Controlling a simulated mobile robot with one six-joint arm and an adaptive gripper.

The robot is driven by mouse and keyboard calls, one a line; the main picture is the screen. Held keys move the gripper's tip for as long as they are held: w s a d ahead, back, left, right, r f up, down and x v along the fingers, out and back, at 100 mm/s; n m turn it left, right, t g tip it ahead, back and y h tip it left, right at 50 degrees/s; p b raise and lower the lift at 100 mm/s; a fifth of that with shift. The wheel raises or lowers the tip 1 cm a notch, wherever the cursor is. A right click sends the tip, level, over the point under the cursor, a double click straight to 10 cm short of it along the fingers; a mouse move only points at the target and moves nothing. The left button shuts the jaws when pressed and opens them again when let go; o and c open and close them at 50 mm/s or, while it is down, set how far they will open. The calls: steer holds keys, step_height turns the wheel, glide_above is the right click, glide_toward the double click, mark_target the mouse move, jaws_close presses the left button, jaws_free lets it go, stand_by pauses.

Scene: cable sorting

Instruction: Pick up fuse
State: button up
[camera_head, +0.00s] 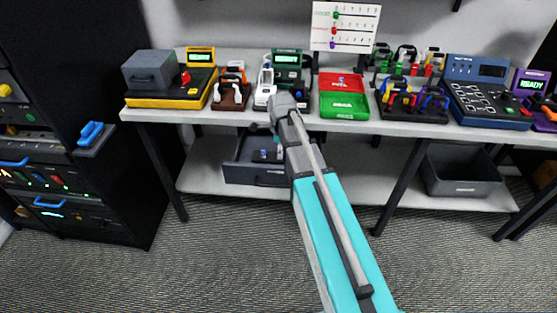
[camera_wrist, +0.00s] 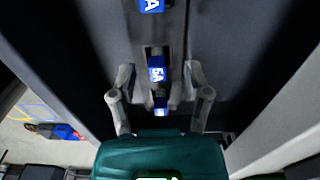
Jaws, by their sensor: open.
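A blue fuse (camera_wrist: 156,74) marked "5A" lies in the wrist view, in a narrow dark slot between my fingertips. A second blue piece with a similar mark (camera_wrist: 151,5) is cut off at the top edge. My gripper (camera_wrist: 158,70) is open, with one finger on each side of the 5A fuse and a visible gap to both. I cannot tell how far above the fuse the fingertips are. In the head view, small blue items (camera_head: 262,154) show inside an open grey drawer (camera_head: 258,178) under the bench. My gripper is not clearly visible there.
The bench (camera_head: 225,118) above the drawer is crowded with devices, including red and green trays (camera_head: 343,106). An empty-looking grey bin (camera_head: 462,180) stands on the lower shelf. A dark green block (camera_wrist: 160,155) fills the bottom of the wrist view. Dark walls flank the fingers.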

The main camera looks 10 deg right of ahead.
steer(key=shift+f+b, duration=0.45)
steer(key=shift+f, duration=0.25)
jaws_close()
stand_by(0.3)
